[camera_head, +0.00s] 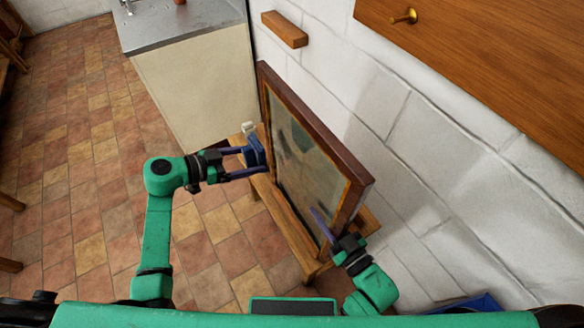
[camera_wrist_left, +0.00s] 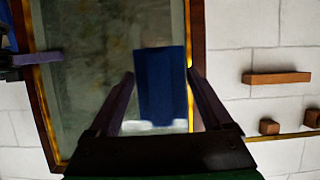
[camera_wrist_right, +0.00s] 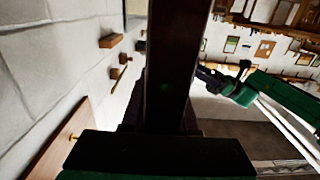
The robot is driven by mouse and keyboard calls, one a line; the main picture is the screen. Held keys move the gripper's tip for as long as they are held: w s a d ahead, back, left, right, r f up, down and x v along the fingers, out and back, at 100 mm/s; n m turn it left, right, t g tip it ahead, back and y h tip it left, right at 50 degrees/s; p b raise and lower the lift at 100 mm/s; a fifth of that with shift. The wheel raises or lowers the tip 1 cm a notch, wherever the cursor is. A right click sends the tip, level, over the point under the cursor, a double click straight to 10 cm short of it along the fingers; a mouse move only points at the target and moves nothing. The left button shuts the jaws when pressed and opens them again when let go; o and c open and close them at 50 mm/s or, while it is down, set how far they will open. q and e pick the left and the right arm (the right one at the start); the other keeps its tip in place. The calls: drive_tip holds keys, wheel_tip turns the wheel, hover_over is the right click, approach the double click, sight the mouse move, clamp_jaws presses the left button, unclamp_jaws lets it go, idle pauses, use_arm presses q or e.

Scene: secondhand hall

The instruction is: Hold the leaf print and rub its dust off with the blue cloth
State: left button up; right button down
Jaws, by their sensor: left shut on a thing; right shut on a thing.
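The framed leaf print (camera_head: 308,120) stands upright, tilted in the view, on a small wooden bench close to the white wall. Its picture face (camera_head: 300,165) looks grey-green and murky, and no clear leaf shows. My left gripper (camera_head: 247,158) is shut on the blue cloth (camera_head: 256,150), a flat dark blue pad, at the face's left part. The cloth also shows over the face in the left wrist view (camera_wrist_left: 161,85); I cannot tell whether it touches. My right gripper (camera_head: 332,226) is shut on the frame's near side edge, whose dark wood fills the right wrist view (camera_wrist_right: 170,80).
The wooden bench (camera_head: 252,186) stands under the print. A pale sink cabinet (camera_head: 195,85) is at the back left. A wooden block (camera_head: 285,28) juts from the wall, and a wooden cabinet (camera_head: 490,70) with a brass knob hangs at the upper right.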

use_arm(q)
drive_tip(key=shift+w+a+f+m, duration=0.15)
drive_tip(key=shift+w+m, duration=0.2)
drive_tip(key=shift+m, duration=0.05)
drive_tip(key=w+f+m+t+y, duration=0.1)
drive_tip(key=w+f+m+t, duration=0.2)
drive_tip(key=w+m, duration=0.2)
drive_tip(key=shift+w+f+t, duration=0.2)
drive_tip(key=shift+w+t, duration=0.2)
drive_tip(key=shift+w, duration=0.2)
drive_tip(key=shift+w+d, duration=0.4)
drive_tip(key=shift+d, duration=0.15)
idle(1.9)
drive_tip(key=shift+s, duration=0.1)
drive_tip(key=shift+s+d, duration=0.8)
drive_tip(key=shift+s, duration=0.3)
